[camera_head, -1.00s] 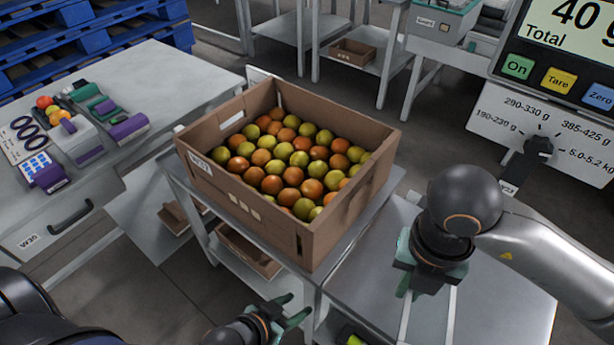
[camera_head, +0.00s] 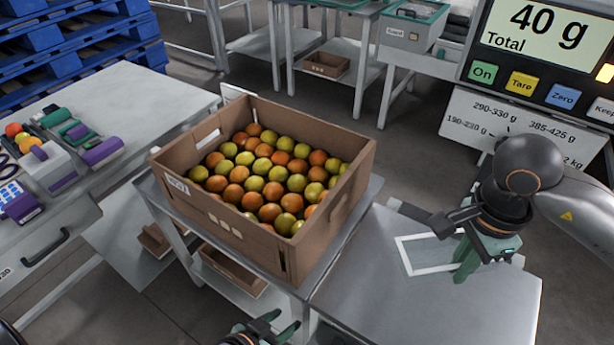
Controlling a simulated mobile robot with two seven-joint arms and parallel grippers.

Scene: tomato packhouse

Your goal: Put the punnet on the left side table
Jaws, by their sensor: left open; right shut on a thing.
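I cannot tell whether the punnet touches the tabletop. My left gripper (camera_head: 284,333) is open and empty at the bottom edge, in front of the crate's stand. The left side table (camera_head: 165,97) has a grey top, with a clear area at its middle and right.
A brown crate (camera_head: 237,232) full of red and green tomatoes stands between the left side table and the right metal table (camera_head: 365,310). Purple-and-white tools (camera_head: 62,165) fill the left table's near left part. A scale display (camera_head: 555,40) stands at upper right.

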